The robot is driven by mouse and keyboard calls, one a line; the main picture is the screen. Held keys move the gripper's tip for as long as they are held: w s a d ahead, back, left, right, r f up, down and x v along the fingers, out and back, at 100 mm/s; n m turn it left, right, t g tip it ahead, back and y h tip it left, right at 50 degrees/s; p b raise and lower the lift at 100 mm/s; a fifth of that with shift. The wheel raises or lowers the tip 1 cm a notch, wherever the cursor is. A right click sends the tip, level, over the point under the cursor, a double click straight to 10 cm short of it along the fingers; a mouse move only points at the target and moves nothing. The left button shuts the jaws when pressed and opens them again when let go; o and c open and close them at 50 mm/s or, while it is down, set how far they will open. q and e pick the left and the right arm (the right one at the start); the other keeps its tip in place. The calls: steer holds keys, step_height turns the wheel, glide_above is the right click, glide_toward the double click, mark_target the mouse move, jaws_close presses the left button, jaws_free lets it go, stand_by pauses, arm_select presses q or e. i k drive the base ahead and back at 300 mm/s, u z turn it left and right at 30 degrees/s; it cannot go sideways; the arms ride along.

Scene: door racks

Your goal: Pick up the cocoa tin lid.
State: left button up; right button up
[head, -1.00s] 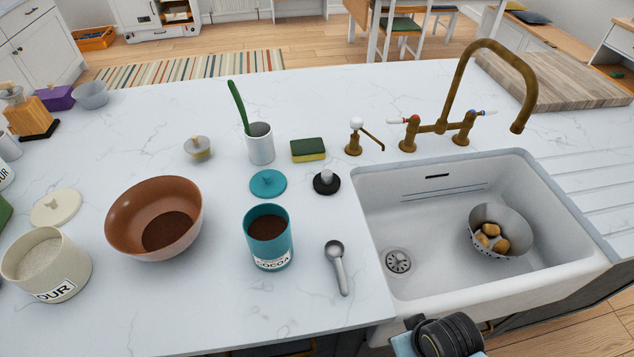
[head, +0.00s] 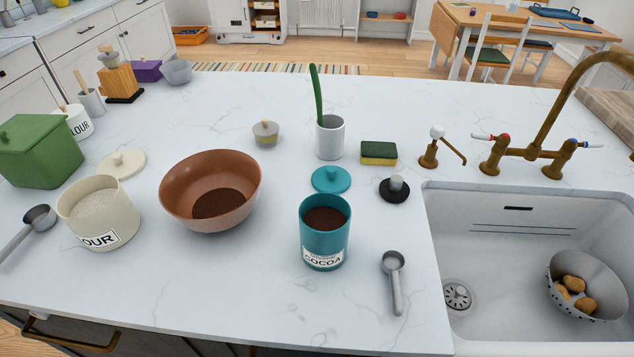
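The cocoa tin lid (head: 331,180) is a round teal disc with a small knob on top. It lies flat on the white worktop, just behind the open teal cocoa tin (head: 324,250), which holds brown powder and is labelled COCOA. The tin's rim comes close to the lid's front edge; I cannot tell whether they touch. Neither of my grippers shows in the head view now.
A brown bowl (head: 210,190) stands left of the tin and a metal scoop (head: 394,280) lies to its right. A white pot (head: 330,138), sponge (head: 379,153) and black stopper (head: 394,189) surround the lid. The sink (head: 530,220) is at right.

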mark_target(335, 180)
steer(key=u, duration=0.55)
steer(key=k, duration=1)
steer(key=z, duration=1.2)
steer(key=i, duration=0.5)
